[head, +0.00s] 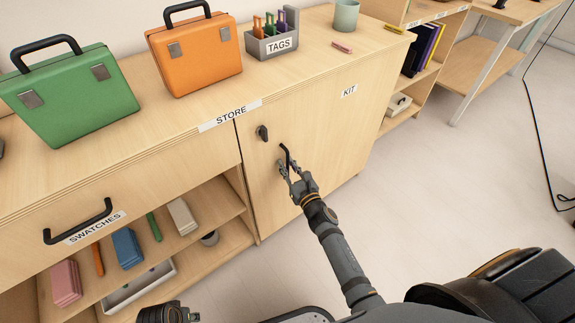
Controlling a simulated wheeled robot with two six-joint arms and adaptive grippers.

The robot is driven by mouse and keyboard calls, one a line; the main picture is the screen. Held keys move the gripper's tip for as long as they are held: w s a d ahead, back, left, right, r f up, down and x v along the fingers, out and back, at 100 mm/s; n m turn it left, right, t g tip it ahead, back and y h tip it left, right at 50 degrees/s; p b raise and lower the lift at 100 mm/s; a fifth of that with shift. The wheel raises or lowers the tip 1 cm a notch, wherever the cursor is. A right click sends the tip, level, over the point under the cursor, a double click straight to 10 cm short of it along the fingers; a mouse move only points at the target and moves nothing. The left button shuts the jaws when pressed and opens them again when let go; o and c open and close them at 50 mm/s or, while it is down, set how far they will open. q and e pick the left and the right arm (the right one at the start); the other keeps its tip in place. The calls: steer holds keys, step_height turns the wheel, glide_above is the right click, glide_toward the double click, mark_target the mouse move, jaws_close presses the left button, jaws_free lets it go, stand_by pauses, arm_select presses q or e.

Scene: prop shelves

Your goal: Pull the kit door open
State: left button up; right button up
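The kit door (330,135) is a pale wood cabinet front with a KIT label (349,91) at its upper right. It sits flush in the cabinet and looks closed. A dark bar handle (286,151) is on its left part, with a small dark lock or knob (263,132) above and left of it. My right gripper (287,167) is at the handle, its fingers overlapping the handle's lower part. I cannot tell whether they are closed on it.
On the cabinet top are a green case (80,100), an orange case (195,58), a TAGS holder (272,46) and a cup (346,15). A SWATCHES drawer (120,185) and open shelf lie left of the door. The floor (440,190) to the right is clear.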

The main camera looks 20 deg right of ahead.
jaws_close()
steer(key=shift+s, duration=0.1)
stand_by(0.3)
